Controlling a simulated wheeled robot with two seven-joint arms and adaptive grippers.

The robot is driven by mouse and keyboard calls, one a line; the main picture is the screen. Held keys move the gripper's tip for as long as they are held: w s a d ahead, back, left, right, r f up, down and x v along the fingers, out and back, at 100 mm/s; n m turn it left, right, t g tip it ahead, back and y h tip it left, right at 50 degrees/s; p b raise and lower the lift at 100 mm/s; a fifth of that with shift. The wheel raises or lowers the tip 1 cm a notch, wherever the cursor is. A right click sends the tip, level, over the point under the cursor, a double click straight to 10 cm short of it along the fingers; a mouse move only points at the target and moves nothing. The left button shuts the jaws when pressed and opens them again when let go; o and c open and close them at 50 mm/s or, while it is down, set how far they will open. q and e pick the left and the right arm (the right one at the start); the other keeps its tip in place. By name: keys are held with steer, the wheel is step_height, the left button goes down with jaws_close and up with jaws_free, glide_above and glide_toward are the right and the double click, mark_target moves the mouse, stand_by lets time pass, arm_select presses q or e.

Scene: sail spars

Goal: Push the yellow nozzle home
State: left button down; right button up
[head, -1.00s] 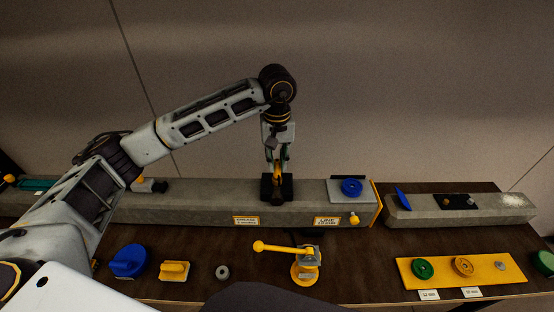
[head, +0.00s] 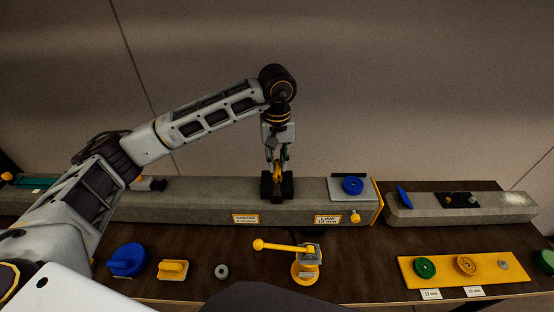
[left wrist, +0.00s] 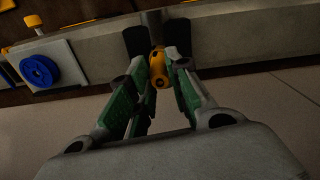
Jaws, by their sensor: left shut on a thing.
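The yellow nozzle (left wrist: 159,72) sits between the fingers of my left gripper (left wrist: 157,58) in the left wrist view. The left gripper (head: 278,160) points down over the grey beam (head: 205,205) in the head view and is shut on the nozzle. A dark holder (head: 287,187) with two blocks stands on the beam under the fingers. A grey-brown rod (left wrist: 152,20) runs between these blocks, in line with the nozzle. The fingers hide part of the nozzle, and I cannot tell how deep it is seated. My right gripper is not in view.
A blue wheel (head: 352,185) sits on a plate right of the holder. A yellow-handled valve (head: 305,265), a blue knob (head: 127,259), a yellow block (head: 173,270) and a grey ring (head: 222,271) stand in front. A yellow tray (head: 442,280) lies at the right.

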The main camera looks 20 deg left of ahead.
arm_select(q)
steer(key=c, duration=1.3)
jaws_free()
steer(key=shift+o, duration=0.2)
step_height(320, 180, up, 12)
steer(key=shift+f, duration=0.1)
